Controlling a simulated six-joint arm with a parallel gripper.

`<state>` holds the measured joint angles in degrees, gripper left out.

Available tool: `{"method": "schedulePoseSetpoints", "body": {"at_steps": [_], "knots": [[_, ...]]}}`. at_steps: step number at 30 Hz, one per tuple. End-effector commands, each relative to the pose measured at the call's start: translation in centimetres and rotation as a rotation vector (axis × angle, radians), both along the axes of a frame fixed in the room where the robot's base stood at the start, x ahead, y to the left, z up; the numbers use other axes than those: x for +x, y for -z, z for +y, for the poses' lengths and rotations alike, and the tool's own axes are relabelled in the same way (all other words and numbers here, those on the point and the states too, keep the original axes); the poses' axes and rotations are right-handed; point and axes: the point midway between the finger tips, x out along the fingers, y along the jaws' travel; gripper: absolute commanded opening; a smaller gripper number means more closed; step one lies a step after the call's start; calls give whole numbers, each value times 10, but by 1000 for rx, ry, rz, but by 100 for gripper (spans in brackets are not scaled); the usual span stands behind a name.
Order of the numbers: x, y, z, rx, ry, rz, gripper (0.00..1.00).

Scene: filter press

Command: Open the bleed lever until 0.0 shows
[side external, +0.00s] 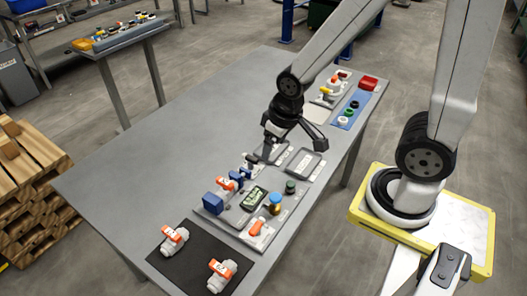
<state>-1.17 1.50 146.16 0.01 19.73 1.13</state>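A grey panel (230,216) lies on the table and carries a small greenish display (252,198); its digits are too small to read. An orange-handled valve (260,228) sits at the panel's front right, and another orange-handled valve (228,183) is at its left beside blue blocks. I cannot tell which handle is the bleed lever. My gripper (296,150) is above the table, just behind the panel, with its dark fingers spread apart. It is open, and nothing shows between the fingers. It is apart from both orange handles.
A black mat (190,271) at the table's front holds two orange-handled valves. Grey trays (304,165) lie under and beside my gripper. The table's left (150,165) is bare.

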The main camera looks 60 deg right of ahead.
Motion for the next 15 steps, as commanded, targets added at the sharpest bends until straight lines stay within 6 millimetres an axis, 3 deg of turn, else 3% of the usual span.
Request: {"method": "schedulePoseSetpoints", "body": {"at_steps": [7, 15], "knots": [[2, 27, 29, 12, -8, 66, 100], [-4, 72, 71, 11, -8, 160, 100]]}}
